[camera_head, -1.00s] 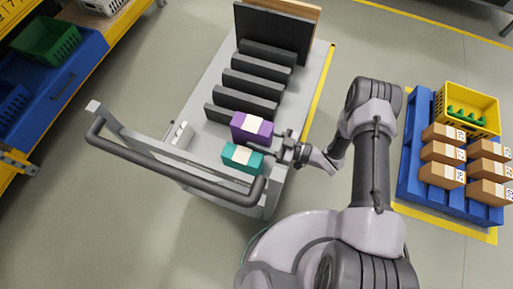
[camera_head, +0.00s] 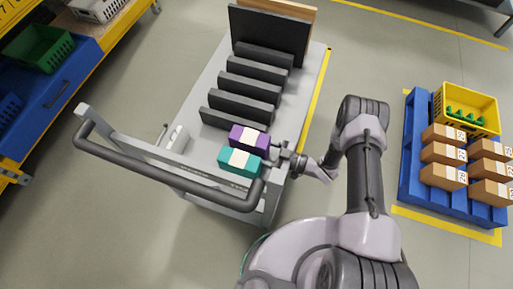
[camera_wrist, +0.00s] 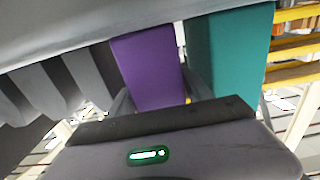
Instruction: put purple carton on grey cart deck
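The purple carton (camera_head: 249,138), with a pale band across its top, is at the near end of the grey cart deck (camera_head: 199,149). It looks level with the deck, though its underside is hidden. It stands close beside a teal carton (camera_head: 240,161). My gripper (camera_head: 289,160) reaches in from the right at deck height. In the wrist view the purple carton (camera_wrist: 148,68) fills the space between my two dark fingers (camera_wrist: 160,97), which appear closed on its sides. The right finger lies between the purple carton and the teal carton (camera_wrist: 232,60).
Several dark upright dividers (camera_head: 247,90) stand behind the purple carton. The cart's handle (camera_head: 165,172) crosses the near side. A blue pallet (camera_head: 413,172) with brown boxes and a yellow crate (camera_head: 468,118) is at right. A shelf with bins is at left.

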